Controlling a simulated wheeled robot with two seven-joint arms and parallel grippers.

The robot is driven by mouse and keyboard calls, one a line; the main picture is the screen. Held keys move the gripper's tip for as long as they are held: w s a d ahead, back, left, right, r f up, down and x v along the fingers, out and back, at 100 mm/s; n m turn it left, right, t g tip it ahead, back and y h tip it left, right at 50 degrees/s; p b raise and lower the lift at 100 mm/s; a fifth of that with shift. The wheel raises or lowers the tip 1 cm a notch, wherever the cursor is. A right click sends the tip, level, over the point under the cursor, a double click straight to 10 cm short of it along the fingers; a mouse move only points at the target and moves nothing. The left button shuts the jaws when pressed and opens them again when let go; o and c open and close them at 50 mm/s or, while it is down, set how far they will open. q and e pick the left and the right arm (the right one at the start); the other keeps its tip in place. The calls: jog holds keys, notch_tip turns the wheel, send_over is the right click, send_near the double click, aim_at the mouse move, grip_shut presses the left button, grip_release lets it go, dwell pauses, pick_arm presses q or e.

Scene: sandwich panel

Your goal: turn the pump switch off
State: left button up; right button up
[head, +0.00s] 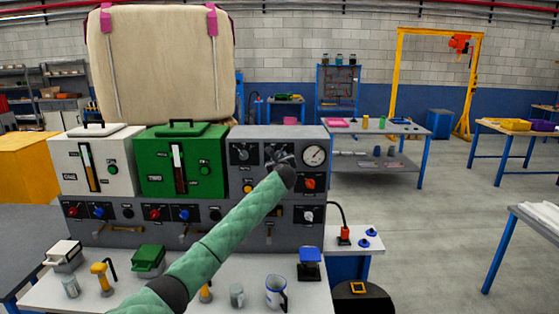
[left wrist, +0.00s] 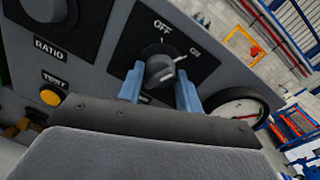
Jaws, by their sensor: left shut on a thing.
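The switch knob (left wrist: 160,71) is dark grey and round, on a black plate marked OFF and ON in the left wrist view. A pale pointer mark on its upper right side points toward ON. The label below the knob is mostly hidden, so I cannot read its name. My left gripper (left wrist: 161,88) has its two blue fingers on either side of the knob and is shut on it. In the head view my left gripper (head: 281,160) is at the upper part of the grey panel (head: 235,235), and its wrist covers much of the switch. My right gripper is not in view.
A round gauge (head: 314,155) is just right of the switch. A RATIO knob (left wrist: 45,8) and yellow TEST button (left wrist: 50,97) are to its left. White (head: 97,160) and green (head: 181,160) units stand further left. Cups and small items stand on the bench (head: 200,265) below.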

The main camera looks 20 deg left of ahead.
pick_arm(q)
jog(key=shift+a+r+n+h+b, duration=0.1)
jog(key=shift+n+h+b, duration=0.4)
jog(key=shift+n+b, duration=3.5)
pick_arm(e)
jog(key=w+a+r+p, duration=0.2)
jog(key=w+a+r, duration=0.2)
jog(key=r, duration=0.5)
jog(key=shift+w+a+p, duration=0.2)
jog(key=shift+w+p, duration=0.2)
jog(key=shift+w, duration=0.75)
pick_arm(q)
jog(key=n, duration=0.2)
jog(key=shift+n, duration=0.4)
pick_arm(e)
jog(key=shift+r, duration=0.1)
pick_arm(q)
jog(key=o, duration=1)
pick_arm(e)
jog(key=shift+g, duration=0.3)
